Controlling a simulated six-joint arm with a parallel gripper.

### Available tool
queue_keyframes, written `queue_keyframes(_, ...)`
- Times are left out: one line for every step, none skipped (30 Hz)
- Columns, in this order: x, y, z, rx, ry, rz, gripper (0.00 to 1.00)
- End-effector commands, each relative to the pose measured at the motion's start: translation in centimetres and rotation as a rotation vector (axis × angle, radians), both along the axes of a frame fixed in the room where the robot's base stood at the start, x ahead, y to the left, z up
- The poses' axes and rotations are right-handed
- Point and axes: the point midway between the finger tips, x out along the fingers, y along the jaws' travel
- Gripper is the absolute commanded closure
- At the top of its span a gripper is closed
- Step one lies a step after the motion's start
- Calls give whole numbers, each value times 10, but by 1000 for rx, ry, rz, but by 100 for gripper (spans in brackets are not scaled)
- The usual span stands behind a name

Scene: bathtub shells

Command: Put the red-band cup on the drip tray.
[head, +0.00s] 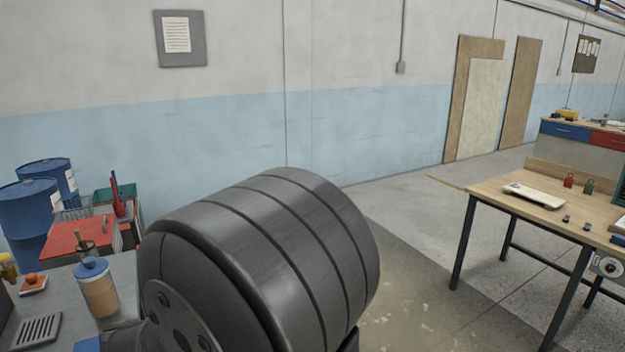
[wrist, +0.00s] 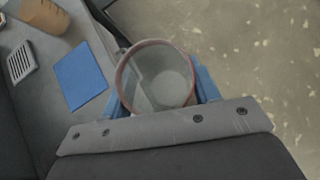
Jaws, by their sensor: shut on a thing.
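The cup (wrist: 158,80) with a reddish rim is in the wrist view, seen from above into its pale, empty-looking inside. My gripper (wrist: 162,95) is shut on it, with blue fingers on its left and right sides. The cup shows against the table edge and the floor. The drip tray (wrist: 21,62), pale with dark slots, lies on the grey table at the far left. It also shows at the lower left of the head view (head: 38,331), with nothing on it. In the head view my dark arm hides the gripper and the cup.
A blue square (wrist: 80,74) lies flat on the grey table between tray and cup. A blue-lidded jar (head: 98,290) stands behind the tray. A brush in a dark holder (head: 87,250) and a small orange-red item (head: 33,284) stand farther back. The wooden workbench (head: 490,188) is far right.

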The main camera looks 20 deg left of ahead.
Motion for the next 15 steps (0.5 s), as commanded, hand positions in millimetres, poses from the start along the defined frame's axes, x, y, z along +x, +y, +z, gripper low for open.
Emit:
queue_keyframes(20, -9, -1, 0, -1, -33, 70)
queue_keyframes(30, -13, -2, 0, -1, -48, 70)
queue_keyframes(42, -20, -3, 0, -1, -68, 70)
queue_keyframes(52, -25, -4, 0, -1, -84, 70)
queue_keyframes(62, -31, -5, -1, 0, -100, 70)
queue_keyframes(74, -38, -6, -1, 0, -120, 70)
queue_keyframes(83, -44, -7, -1, 0, -134, 70)
queue_keyframes(92, -50, -8, -1, 0, -149, 70)
queue_keyframes(104, -59, -9, -2, 0, -170, 70)
queue_keyframes(113, -65, -10, -2, 0, -185, 70)
queue_keyframes(122, -72, -11, -2, 0, -200, 70)
queue_keyframes(134, -82, -12, -3, 1, -221, 70)
queue_keyframes(142, -89, -13, -3, 1, -236, 70)
queue_keyframes(150, -96, -14, -4, 1, -250, 70)
queue_keyframes(161, -107, -15, -3, 1, -271, 70)
